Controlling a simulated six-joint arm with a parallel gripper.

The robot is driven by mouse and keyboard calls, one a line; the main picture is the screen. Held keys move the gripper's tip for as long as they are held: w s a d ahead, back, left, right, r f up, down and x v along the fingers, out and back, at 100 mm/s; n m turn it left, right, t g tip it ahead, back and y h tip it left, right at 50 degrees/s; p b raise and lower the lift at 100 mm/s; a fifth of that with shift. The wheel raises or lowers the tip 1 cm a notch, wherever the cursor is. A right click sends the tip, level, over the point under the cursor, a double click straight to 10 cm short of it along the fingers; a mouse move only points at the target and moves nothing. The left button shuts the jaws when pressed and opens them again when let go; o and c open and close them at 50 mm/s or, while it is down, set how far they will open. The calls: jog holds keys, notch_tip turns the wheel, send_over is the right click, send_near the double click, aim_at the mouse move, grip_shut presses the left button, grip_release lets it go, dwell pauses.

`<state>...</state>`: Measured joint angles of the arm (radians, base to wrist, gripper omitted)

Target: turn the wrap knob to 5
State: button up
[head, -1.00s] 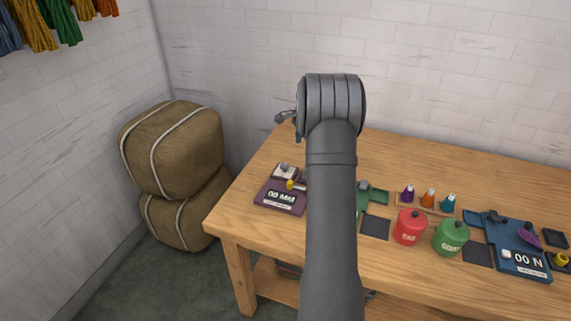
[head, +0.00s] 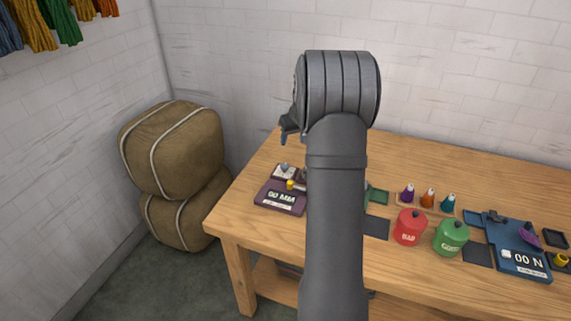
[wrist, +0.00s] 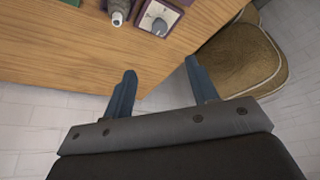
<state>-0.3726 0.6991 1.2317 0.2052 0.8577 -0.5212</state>
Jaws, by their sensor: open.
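A grey knob sits on a white dial plate on the purple machine (head: 279,202), at the table's left end; I cannot read its label or setting. The knob (head: 284,168) also shows in the wrist view (wrist: 160,27), at the top middle, with dark marks around it on the plate. My gripper (wrist: 161,72) is open and empty, with its two blue fingers apart. The knob lies beyond the fingertips and is not touched. In the head view, only a small part of my gripper (head: 285,134) shows, left of my wrist and above the table's back left.
A grey rounded part (wrist: 118,12) stands close left of the dial. Red (head: 410,228) and green (head: 451,238) canisters, small cones and a blue machine (head: 515,258) occupy the table's right. Wrapped bales (head: 172,150) stand left of the table. My arm hides the middle of the table.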

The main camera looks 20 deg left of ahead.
aim_at(285, 165)
jog(key=x, duration=1.7)
jog(key=shift+f, duration=0.1)
jog(key=c, duration=1)
jog(key=shift+o, duration=0.2)
